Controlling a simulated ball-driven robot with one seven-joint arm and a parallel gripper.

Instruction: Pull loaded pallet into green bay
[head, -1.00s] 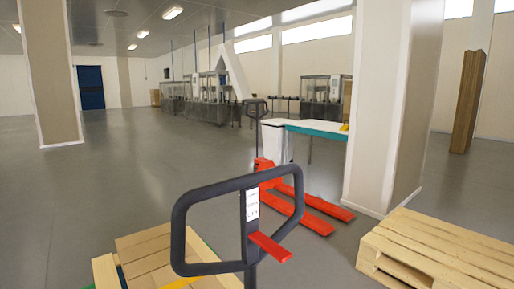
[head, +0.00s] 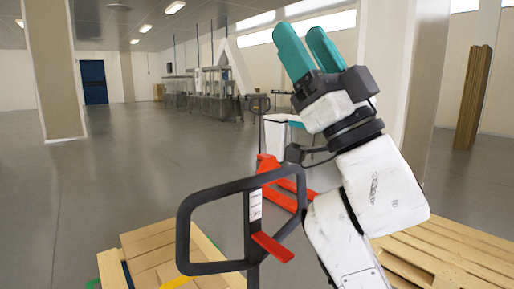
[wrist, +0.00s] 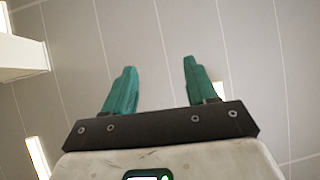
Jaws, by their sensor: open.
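A pallet jack's black loop handle (head: 188,232) with a red lever (head: 272,247) stands close in front of me in the head view. In the wrist view my gripper (wrist: 157,82) points at the ceiling with nothing between the fingers. No green bay can be clearly made out; only a little green edging shows beside the pallet.
Another wooden pallet (head: 450,255) lies at the lower right, partly behind my arm. A second, red pallet jack (head: 275,180) stands further back. Pillars (head: 52,70) stand left and right. Grey floor (head: 110,180) is clear on the left.

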